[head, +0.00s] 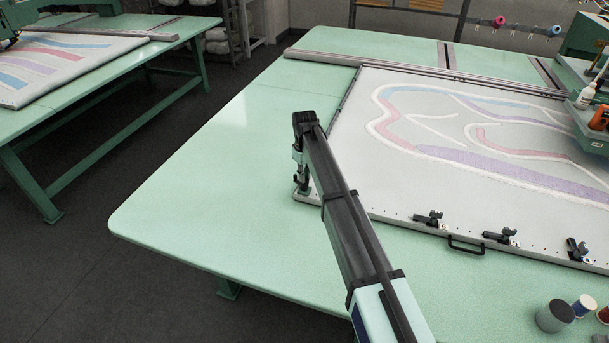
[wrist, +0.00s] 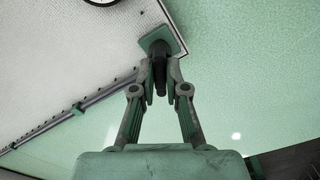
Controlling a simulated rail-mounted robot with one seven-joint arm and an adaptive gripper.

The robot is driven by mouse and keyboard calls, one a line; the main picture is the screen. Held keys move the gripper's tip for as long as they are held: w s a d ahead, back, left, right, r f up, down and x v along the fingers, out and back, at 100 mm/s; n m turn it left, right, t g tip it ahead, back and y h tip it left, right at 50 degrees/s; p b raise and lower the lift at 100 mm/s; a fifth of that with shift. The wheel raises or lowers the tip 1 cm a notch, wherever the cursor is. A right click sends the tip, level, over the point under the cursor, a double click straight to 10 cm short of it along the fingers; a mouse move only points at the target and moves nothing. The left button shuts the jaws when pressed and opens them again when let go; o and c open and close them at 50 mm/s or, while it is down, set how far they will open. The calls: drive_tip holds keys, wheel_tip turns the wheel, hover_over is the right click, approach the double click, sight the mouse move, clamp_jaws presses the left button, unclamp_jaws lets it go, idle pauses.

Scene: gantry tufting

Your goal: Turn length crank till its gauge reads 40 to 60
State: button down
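In the wrist view a dark upright handle (wrist: 159,74) stands on a small green plate (wrist: 172,38) at the corner of the white tufting frame; I cannot tell for sure that it is the length crank. My gripper (wrist: 161,66) has one finger on each side of this handle, close to it. Whether the fingers press on it cannot be made out. A round white face with a black rim (wrist: 101,2) is cut off at the top edge; no reading shows. In the head view my gripper (head: 300,172) points down at the frame's near left corner, partly hiding it.
The tufting frame (head: 362,104) lies on a green table (head: 215,190), with several black clamps (head: 430,219) and a handle (head: 466,245) along its near edge. Yarn spools (head: 555,316) stand at front right. A green machine (head: 590,45) is at right. The table's left part is clear.

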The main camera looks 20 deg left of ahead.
idle(0.4)
drive_tip(key=m+b, duration=0.1)
drive_tip(key=m, duration=0.2)
drive_tip(key=shift+f, duration=0.1)
drive_tip(key=m+b, duration=0.1)
drive_tip(key=m, duration=0.3)
drive_tip(key=shift+b, duration=0.4)
drive_tip(key=m+b, duration=0.1)
drive_tip(key=m, duration=0.4)
drive_tip(key=shift+m+b, duration=0.3)
drive_tip(key=shift+m, duration=1.5)
drive_tip(key=c, duration=1.2)
unclamp_jaws()
